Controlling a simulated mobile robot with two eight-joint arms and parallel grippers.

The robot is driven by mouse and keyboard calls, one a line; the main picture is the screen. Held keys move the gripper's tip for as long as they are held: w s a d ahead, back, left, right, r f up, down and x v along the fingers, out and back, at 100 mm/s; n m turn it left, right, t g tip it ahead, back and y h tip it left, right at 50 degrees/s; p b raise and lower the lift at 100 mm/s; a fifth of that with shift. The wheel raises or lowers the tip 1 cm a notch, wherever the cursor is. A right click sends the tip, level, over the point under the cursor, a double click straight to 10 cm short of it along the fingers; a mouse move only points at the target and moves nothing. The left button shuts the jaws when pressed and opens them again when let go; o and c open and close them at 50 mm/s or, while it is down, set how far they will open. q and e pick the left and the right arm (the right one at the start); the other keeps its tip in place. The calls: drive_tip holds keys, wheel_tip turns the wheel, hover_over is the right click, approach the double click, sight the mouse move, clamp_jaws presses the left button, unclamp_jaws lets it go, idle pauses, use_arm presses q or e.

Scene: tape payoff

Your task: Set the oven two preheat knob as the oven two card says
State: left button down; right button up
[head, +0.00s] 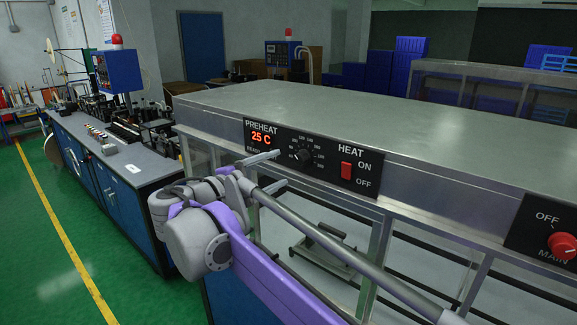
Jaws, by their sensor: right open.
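The preheat knob (304,156) is a small black dial on a black panel (331,174) on the front of the steel oven. Numbers ring it, and its setting is too small to read surely. The red display (261,138) left of it reads 25 C under PREHEAT. My right gripper (281,169) is open and empty. Its two grey fingers point right, just left of the knob in the picture; I cannot tell the depth gap. No readable oven two card shows. My left gripper is not in view.
A red HEAT switch (347,171) sits right of the knob. A red MAIN knob (562,245) is at the far right. Glass panes lie below the panels. A blue bench (95,190) with machines stands left; the green floor (60,250) there is open.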

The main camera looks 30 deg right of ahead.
drive_tip(key=shift+v, duration=1.55)
drive_tip(key=s+d+f+m+g+y, duration=0.1)
drive_tip(key=s+d+f+y, duration=0.15)
drive_tip(key=s+f, duration=0.45)
drive_tip(key=s+d+f+m+g+y, duration=0.1)
drive_tip(key=s+d+f+y, duration=0.2)
drive_tip(key=f, duration=0.8)
drive_tip(key=s+a+f+m+y, duration=0.2)
drive_tip(key=s+a+f+y, duration=0.1)
drive_tip(key=f, duration=0.4)
drive_tip(key=s+a+f+m+t+y, duration=0.1)
drive_tip(key=s+a+f+m+y, duration=0.1)
drive_tip(key=s+f, duration=0.4)
drive_tip(key=s+a+f+m+y, duration=0.2)
drive_tip(key=s+a+f+y, duration=0.2)
drive_tip(key=f, duration=0.3)
drive_tip(key=shift+s+a+f+t+y, duration=0.35)
drive_tip(key=shift+a+y, duration=0.2)
drive_tip(key=shift+y, duration=0.3)
drive_tip(key=shift+w, duration=0.1)
